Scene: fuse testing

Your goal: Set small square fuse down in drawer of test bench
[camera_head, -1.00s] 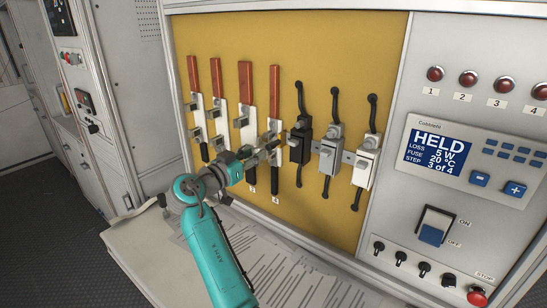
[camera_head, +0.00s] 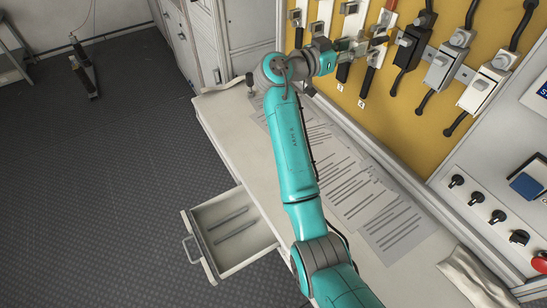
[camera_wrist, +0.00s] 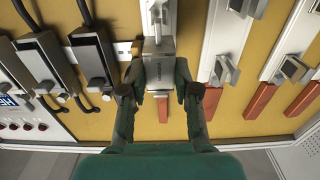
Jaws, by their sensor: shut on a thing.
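The small square fuse (camera_wrist: 158,74) is a light grey block in the wrist view, between my gripper's two dark fingers. My gripper (camera_wrist: 158,88) is shut on it, close to the yellow panel. The fuse is too small and covered there to make out clearly. I cannot tell whether it still touches its clips. The drawer (camera_head: 245,246) stands open at lower left in the head view, with thin grey dividers inside, well away from my gripper.
The bench top (camera_head: 222,120) has printed sheets (camera_head: 345,175) on it, under my arm. A black, a grey (camera_head: 440,70) and a white (camera_head: 484,90) lever switch are right of my gripper. A cloth (camera_head: 470,275) lies at the lower right.

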